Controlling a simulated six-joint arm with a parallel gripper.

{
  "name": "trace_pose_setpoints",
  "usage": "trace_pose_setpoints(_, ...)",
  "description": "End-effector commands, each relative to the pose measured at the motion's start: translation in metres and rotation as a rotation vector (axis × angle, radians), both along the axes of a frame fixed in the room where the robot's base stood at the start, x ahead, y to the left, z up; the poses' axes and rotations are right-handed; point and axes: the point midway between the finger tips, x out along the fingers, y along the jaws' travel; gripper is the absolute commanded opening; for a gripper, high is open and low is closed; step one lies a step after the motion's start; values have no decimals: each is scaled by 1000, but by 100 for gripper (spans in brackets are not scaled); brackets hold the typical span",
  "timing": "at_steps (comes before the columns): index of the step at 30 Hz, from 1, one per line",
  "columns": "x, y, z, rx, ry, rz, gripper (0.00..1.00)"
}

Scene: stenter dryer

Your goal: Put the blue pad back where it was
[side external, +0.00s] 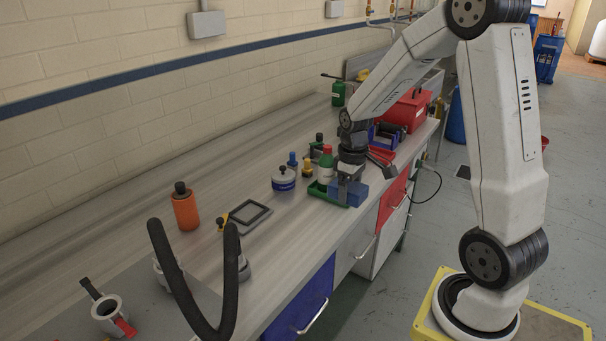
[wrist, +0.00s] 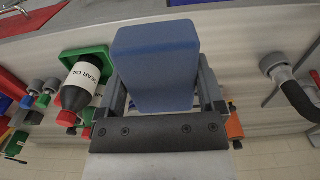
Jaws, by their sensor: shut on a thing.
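The blue pad (side external: 360,195) is a blue block held at the end of my arm, over the right part of the bench near its front edge. In the wrist view the pad (wrist: 155,62) sits between the two fingers of my gripper (wrist: 162,90). My gripper (side external: 350,178) is shut on it. A shallow green tray (side external: 318,192) is just left of the pad in the side view. I cannot tell whether the pad touches the tray or the bench. A dark frame (side external: 250,214) with an open middle lies flat further left.
A gear oil bottle (wrist: 82,85) is close beside my gripper. A white and blue pot (side external: 284,179) and small blue and yellow items stand left of it. An orange cylinder (side external: 185,211) stands further left. A red toolbox (side external: 405,112) is behind my wrist. The bench around the dark frame is mostly clear.

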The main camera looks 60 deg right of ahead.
Motion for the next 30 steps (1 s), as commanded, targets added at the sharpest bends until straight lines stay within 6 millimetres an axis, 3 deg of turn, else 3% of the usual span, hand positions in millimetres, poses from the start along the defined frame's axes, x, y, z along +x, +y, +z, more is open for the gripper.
trace_pose_setpoints(6, -7, -1, 1, 0, 0, -3, 32)
trace_pose_setpoints(13, -1, -3, -2, 0, 0, -3, 32)
trace_pose_setpoints(30, 61, -28, -32, 0, 0, -2, 32)
